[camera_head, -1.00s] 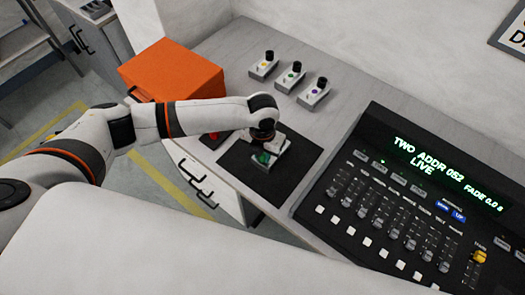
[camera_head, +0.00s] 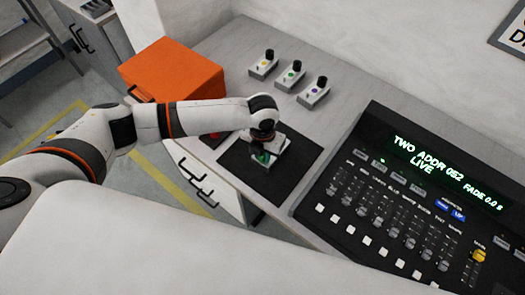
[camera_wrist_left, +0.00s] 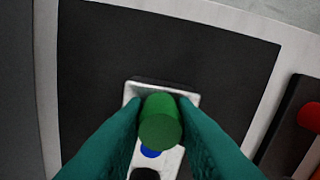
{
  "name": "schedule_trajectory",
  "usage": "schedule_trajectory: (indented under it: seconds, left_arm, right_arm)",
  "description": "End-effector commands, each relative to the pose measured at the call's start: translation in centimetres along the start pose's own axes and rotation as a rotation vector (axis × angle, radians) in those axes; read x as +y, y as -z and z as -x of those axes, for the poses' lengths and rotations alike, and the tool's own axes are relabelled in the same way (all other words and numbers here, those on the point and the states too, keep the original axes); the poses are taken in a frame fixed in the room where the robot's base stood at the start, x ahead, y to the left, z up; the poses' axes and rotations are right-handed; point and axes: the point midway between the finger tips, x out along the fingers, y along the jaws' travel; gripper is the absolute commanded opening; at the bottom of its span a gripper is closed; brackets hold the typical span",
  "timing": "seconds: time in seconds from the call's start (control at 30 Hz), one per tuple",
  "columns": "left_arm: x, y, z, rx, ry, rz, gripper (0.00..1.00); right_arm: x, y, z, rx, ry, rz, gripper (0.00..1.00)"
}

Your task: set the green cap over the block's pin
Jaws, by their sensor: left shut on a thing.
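The green cap (camera_wrist_left: 160,122) is between the teal fingers of my left gripper (camera_wrist_left: 162,108), which is shut on it. In the head view the left gripper (camera_head: 263,150) points down over the dark mat, with the green cap (camera_head: 262,158) at its tips. The pale block (camera_wrist_left: 171,158) lies under the cap on the mat, with a blue dot (camera_wrist_left: 150,152) and a black knob (camera_wrist_left: 145,174). The cap hides the pin, so I cannot tell whether it is around the pin or above it. My right gripper is not in view.
The dark mat (camera_head: 298,166) has free room around the block. Three small blocks with black knobs (camera_head: 291,74) stand behind it. An orange case (camera_head: 172,68) is at the back left, a red button (camera_head: 212,135) left of the mat, and a lighting console (camera_head: 400,190) right.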

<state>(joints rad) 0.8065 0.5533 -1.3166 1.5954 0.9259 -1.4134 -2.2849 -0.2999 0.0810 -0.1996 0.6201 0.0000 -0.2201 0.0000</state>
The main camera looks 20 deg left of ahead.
Motion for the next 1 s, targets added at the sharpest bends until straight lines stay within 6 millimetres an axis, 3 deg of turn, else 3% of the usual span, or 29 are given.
schedule_trajectory:
  seconds: [0.2,0.23,0.37,0.73,1.0]
  left_arm:
    - [0.0,-0.1,-0.1,-0.001,0.0,0.0,0.03]
    - [0.0,-0.1,-0.1,-0.001,0.0,0.0,0.28]
    - [0.0,-0.1,-0.1,-0.001,0.0,0.0,0.49]
    - [0.0,0.0,0.4,0.0,0.0,0.0,0.5]
    - [0.0,0.1,5.2,0.005,-0.001,-0.001,0.5]
  right_arm:
    - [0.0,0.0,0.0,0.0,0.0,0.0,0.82]
    - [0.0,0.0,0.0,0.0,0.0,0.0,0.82]
    - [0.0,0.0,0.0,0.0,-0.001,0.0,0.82]
    - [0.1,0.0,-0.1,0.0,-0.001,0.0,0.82]
    - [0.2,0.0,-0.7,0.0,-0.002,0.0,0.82]
